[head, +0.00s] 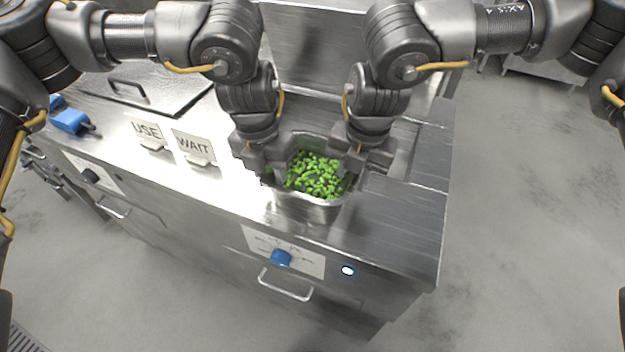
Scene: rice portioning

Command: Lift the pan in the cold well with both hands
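A metal pan (308,205) filled with small green pieces (318,175) sits at the cold well in the steel counter. My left gripper (268,172) is at the pan's left side and my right gripper (352,176) is at its right side, both pointing down at the rim. The arms and gripper bodies hide the fingertips and parts of the rim. I cannot tell whether either gripper is closed on the rim, or whether the pan is raised from the well.
Signs reading USE (147,131) and WAIT (194,146) stand on the counter to the left. A lid with a handle (128,88) and a blue object (70,121) lie farther left. The front panel has a blue knob (281,258). The counter right of the pan (402,215) is clear.

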